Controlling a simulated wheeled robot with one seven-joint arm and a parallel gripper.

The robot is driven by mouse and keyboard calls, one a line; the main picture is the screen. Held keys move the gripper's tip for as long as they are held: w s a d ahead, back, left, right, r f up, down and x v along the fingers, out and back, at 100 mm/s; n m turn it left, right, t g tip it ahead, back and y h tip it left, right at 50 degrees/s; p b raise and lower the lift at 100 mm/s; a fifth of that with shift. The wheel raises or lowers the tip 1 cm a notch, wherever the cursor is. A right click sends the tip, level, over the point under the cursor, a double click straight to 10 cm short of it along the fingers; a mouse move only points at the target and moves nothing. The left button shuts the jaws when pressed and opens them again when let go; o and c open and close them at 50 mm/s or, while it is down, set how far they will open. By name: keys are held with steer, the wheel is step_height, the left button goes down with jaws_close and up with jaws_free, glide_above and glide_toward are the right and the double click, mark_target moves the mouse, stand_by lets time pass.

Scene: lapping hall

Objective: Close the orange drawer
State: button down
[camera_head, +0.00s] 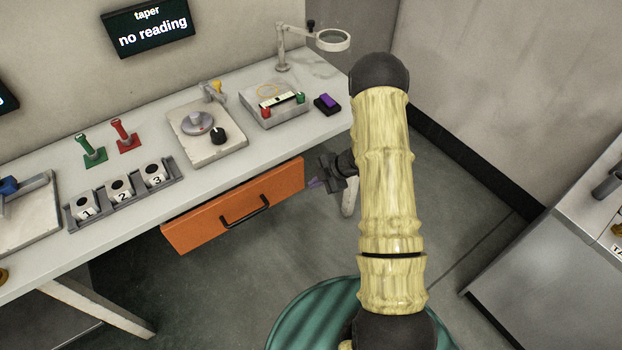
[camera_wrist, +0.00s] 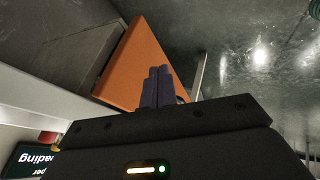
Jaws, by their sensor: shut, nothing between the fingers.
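The orange drawer (camera_head: 225,218) sits under the front edge of the workbench, its front facing the room, with a black bar handle (camera_head: 245,212). The head view does not show clearly how far it stands out. My gripper (camera_head: 316,184) is just beyond the right end of the drawer front, low beside the bench. In the wrist view its purple fingers (camera_wrist: 157,82) are together and empty, and they overlap the orange drawer (camera_wrist: 135,65) in the picture. Whether they touch it I cannot tell. My forearm hides part of the bench's right end.
The workbench (camera_head: 215,172) carries numbered blocks (camera_head: 121,189), a dial plate (camera_head: 208,138), a red-and-green terminal box (camera_head: 275,108) and a magnifier (camera_head: 333,40). A grey cabinet (camera_head: 540,275) stands at the right; open floor lies between.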

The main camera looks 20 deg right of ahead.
steer(key=s+d+r+m+t+h, duration=0.1)
steer(key=d+r+m+h, duration=0.3)
steer(key=r, duration=0.6)
steer(key=s+r+m+t+h, duration=0.2)
steer(key=r+m, duration=0.4)
steer(key=r, duration=0.4)
steer(key=s+a+r+m+g, duration=0.2)
steer(key=s+a+m, duration=0.2)
steer(key=s, duration=0.5)
steer(key=s+a+r+m+g, duration=0.2)
steer(key=s+m, duration=0.4)
steer(key=s, duration=0.3)
steer(key=shift+a+r, duration=0.45)
steer(key=shift+a, duration=0.4)
steer(key=shift+d, duration=0.1)
